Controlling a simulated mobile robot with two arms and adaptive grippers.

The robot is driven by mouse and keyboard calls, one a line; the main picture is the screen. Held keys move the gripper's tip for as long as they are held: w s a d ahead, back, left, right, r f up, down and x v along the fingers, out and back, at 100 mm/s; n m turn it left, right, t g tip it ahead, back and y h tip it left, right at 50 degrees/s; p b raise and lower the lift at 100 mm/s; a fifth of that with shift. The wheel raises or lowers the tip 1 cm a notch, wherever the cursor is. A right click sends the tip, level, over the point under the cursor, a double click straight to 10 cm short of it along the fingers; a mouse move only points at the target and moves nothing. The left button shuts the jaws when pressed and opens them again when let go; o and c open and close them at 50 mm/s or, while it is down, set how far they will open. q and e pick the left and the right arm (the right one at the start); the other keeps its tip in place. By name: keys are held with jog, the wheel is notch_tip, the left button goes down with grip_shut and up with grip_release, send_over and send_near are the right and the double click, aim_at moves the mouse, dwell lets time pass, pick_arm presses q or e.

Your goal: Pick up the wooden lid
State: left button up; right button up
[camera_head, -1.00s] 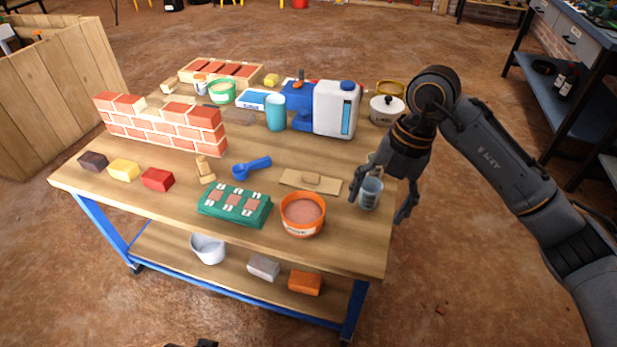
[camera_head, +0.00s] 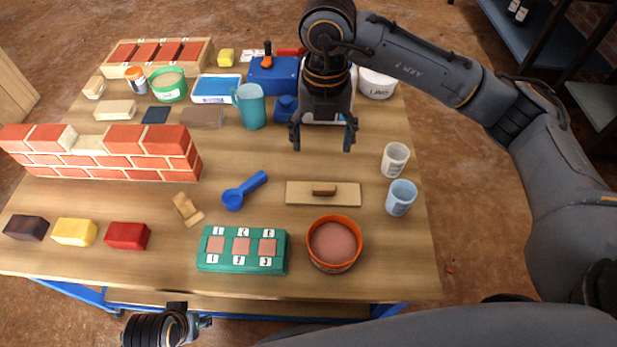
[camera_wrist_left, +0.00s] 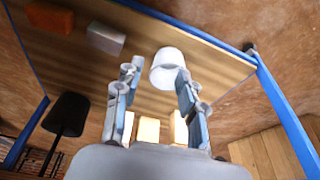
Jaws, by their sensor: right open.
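The wooden lid (camera_head: 300,194), a flat rectangular board with a small raised handle, lies on the table in the head view, left of two cups. My right gripper (camera_head: 323,143) is open and empty, fingers pointing down, behind the lid and apart from it in the picture. My left gripper (camera_wrist_left: 155,80) has its fingers spread in the left wrist view, with a white bucket (camera_wrist_left: 166,68) visible beyond them. I cannot tell whether it touches the bucket. Part of the left arm shows at the bottom of the head view.
An orange tub (camera_head: 334,244) and a green numbered tray (camera_head: 242,263) stand in front of the lid. A white cup (camera_head: 395,160) and a blue cup (camera_head: 400,198) stand right of it. A blue scoop (camera_head: 243,191) lies left. A brick wall (camera_head: 100,155) stands farther left.

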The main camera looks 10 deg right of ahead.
send_over(324, 186)
notch_tip(324, 186, down, 6)
jog(key=shift+w+a+f+b, duration=0.15)
jog(key=shift+f+b, duration=0.1)
jog(key=shift+b, duration=0.2)
jog(key=shift+s+f+b, duration=0.2)
jog(key=shift+f+b, duration=0.35)
jog(key=shift+f, duration=2.5)
pick_arm(q)
jog(key=v, duration=0.7)
jog(key=shift+r+t, duration=0.3)
jog(key=shift+r, duration=0.05)
jog(key=shift+s, duration=0.1)
pick_arm(e)
jog(key=c, duration=1.2)
jog(key=shift+c, duration=0.2)
jog(key=shift+r, duration=0.1)
